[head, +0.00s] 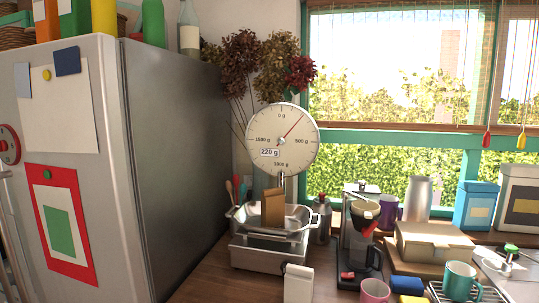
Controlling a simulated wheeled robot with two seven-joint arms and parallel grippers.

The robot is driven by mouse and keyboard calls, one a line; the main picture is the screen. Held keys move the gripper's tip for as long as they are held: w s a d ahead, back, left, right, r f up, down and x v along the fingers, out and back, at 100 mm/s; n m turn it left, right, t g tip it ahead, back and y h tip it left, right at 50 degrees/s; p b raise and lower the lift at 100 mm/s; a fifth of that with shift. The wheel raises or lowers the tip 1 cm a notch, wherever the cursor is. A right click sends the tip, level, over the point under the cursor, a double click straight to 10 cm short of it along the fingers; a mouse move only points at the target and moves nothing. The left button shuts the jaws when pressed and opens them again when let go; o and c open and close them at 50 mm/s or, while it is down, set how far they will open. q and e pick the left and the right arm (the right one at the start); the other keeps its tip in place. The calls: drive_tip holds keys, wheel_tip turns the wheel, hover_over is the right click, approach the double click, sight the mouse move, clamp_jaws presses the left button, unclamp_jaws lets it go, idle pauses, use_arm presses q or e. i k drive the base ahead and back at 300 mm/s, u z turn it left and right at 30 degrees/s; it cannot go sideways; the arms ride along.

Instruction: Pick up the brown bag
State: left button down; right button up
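The brown bag (273,207) stands upright in the metal pan (244,221) of a kitchen scale. The scale's round dial (282,141) rises behind the bag on a post, with a red needle and a label reading 220 g. The bag's lower end is partly hidden by the pan's near rim. Neither of my grippers is in view, and nothing is seen touching the bag.
A tall grey fridge (177,150) stands left of the scale. A white upright object (298,283) is in front of the scale. A coffee maker (361,235), a cardboard box (433,243) and mugs crowd the counter to the right. Bare wood (215,285) shows at front left.

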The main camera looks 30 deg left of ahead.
sight(272, 200)
drive_tip(key=z, duration=2.05)
drive_tip(key=i, duration=1.05)
drive_tip(key=u, duration=2.9)
